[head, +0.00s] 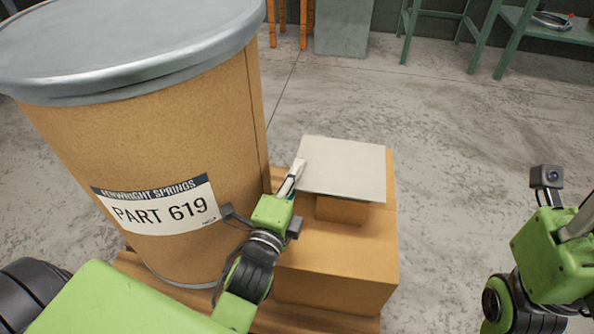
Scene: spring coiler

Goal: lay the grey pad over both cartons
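The grey pad (345,168) is a flat, pale square sheet above a small carton (341,211). I cannot tell if it rests on that carton or is just above it. The pad hides most of the small carton, which stands on a larger carton (335,270). My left gripper (293,176) is at the pad's left edge, with one finger seen over the edge and the other hidden; it looks shut on the pad. My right gripper (575,228) is at the right picture edge, away from the cartons, and its fingers are mostly cut off.
A big fibre drum (150,160) with a grey lid and a "PART 619" label stands close on the left. It and the cartons stand on a wooden pallet (140,268). Green benches (490,35) are at the back. The concrete floor on the right is clear.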

